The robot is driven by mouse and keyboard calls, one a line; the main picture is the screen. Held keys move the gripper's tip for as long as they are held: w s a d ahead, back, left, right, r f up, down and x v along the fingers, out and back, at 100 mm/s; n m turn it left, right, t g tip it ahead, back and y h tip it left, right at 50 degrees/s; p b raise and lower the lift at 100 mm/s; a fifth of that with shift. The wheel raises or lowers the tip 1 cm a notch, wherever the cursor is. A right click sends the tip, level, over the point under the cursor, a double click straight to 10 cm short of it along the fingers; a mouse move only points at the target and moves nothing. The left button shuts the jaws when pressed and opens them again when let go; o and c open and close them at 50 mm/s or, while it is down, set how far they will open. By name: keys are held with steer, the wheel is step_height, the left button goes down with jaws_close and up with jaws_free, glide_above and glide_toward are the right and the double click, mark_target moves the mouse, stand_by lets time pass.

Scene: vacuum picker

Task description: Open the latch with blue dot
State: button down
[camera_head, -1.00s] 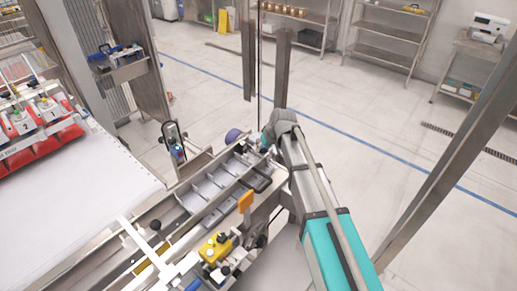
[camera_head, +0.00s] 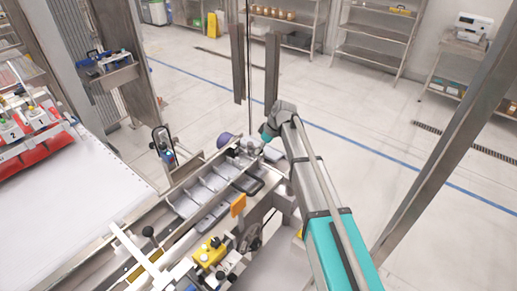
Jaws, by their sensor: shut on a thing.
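My arm reaches from the lower right to the far end of the metal channel frame (camera_head: 207,193). My gripper (camera_head: 254,145) is small and partly hidden by its own wrist. It is shut on a small part at that far end, which I take to be a latch. A blue-purple round piece (camera_head: 226,140) sits just left of the gripper, at the frame's far corner. A small light grey piece (camera_head: 272,154) shows just below the wrist. The blue dot itself is too small to make out.
A yellow block (camera_head: 210,252) is nearer. A white table (camera_head: 70,215) lies left. A metal post (camera_head: 440,160) rises at right.

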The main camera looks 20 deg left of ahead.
steer(key=shift+d, duration=0.15)
steer(key=c, duration=0.6)
jaws_free()
steer(key=shift+r, duration=0.1)
